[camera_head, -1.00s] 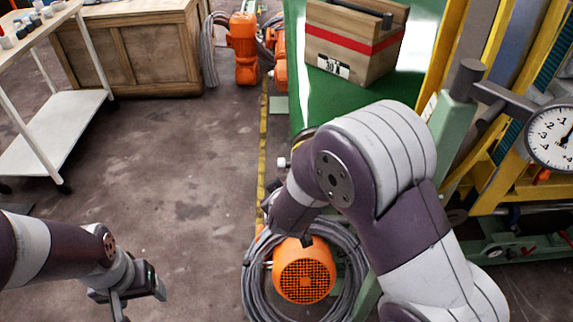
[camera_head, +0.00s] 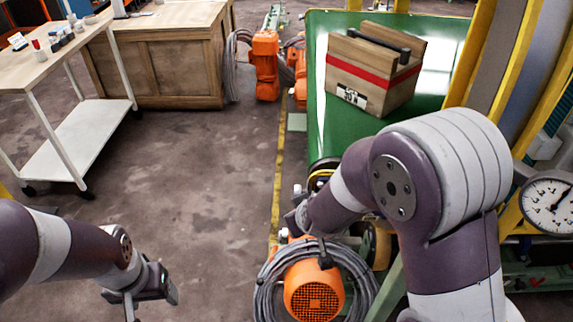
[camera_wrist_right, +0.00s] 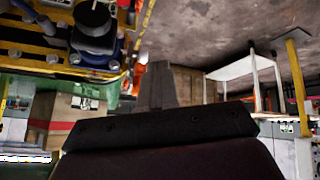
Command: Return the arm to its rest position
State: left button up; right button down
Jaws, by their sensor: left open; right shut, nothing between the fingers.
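My right arm (camera_head: 440,175) comes in from the right in the head view, bent at a large grey and purple joint. Its forearm reaches left over the floor, above a grey cable coil. Its gripper is hard to make out there. In the right wrist view my right gripper (camera_wrist_right: 156,72) is shut, fingers together, with nothing between them. My left gripper (camera_head: 138,296) hangs over bare floor at the lower left, open and empty, apart from everything.
An orange motor (camera_head: 313,290) sits inside the grey cable coil (camera_head: 267,292). A wooden box (camera_head: 345,78) with a red stripe stands on a green surface (camera_head: 325,130). A dial gauge (camera_head: 548,205) and yellow frames are at right. A white cart (camera_head: 75,140) is left. Middle floor is clear.

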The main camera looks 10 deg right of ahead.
jog(key=s+d+r+m+g, duration=0.1)
jog(key=s+d+m+g, duration=0.35)
jog(key=s, duration=0.95)
notch_tip(320, 180, up, 12)
jog(key=n+g+p, duration=0.1)
jog(key=p, duration=1.1)
jog(key=shift+w+d+p, duration=0.25)
jog(key=shift+p, duration=0.05)
jog(key=shift+r+g, duration=0.1)
jog(key=shift+g, duration=0.15)
